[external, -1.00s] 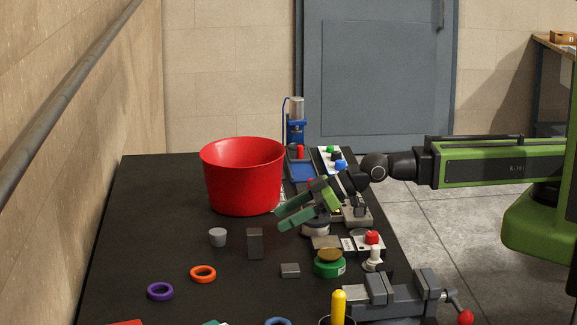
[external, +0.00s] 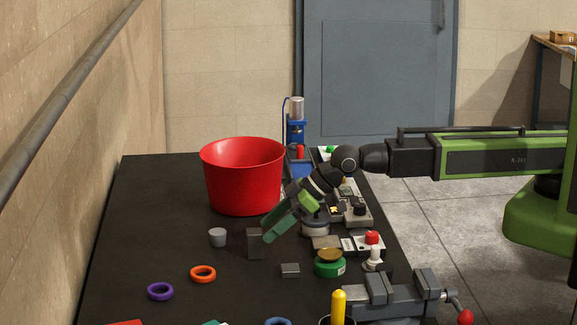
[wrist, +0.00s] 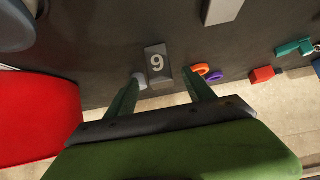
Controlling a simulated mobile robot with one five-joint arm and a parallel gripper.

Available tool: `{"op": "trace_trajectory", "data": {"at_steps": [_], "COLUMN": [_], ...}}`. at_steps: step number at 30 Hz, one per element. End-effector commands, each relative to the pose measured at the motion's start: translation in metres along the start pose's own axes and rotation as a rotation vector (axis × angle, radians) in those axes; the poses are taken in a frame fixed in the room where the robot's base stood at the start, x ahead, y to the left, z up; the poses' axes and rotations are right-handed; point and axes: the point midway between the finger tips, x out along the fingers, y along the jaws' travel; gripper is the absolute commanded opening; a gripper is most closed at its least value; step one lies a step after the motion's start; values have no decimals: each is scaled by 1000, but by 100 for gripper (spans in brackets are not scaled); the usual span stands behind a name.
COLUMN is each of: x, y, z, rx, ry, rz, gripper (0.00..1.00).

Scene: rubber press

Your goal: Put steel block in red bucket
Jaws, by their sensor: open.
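A tall dark grey block (external: 255,244) stands on the black table.
A small grey cup (external: 218,237) stands just left of the tall block. An orange ring (external: 203,274) and a purple ring (external: 160,291) lie nearer the front. A green tin (external: 329,263), a vise (external: 392,295) and small devices crowd the right. The table's left side is clear.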

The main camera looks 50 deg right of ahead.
Motion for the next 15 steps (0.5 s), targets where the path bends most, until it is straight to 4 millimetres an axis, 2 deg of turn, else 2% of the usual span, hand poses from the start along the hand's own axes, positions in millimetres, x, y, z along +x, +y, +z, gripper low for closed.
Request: {"op": "trace_trajectory", "data": {"at_steps": [1, 5, 12, 13, 15], "x": [18, 42, 42, 42, 42], "y": [0, 0, 0, 0, 0], "z": [4, 3, 0, 0, 0], "rx": [0, 0, 0, 0, 0], "ry": [0, 0, 1, 1, 1], "rz": [0, 0, 0, 0, 0], "gripper": [62, 62, 62, 61, 51]}}
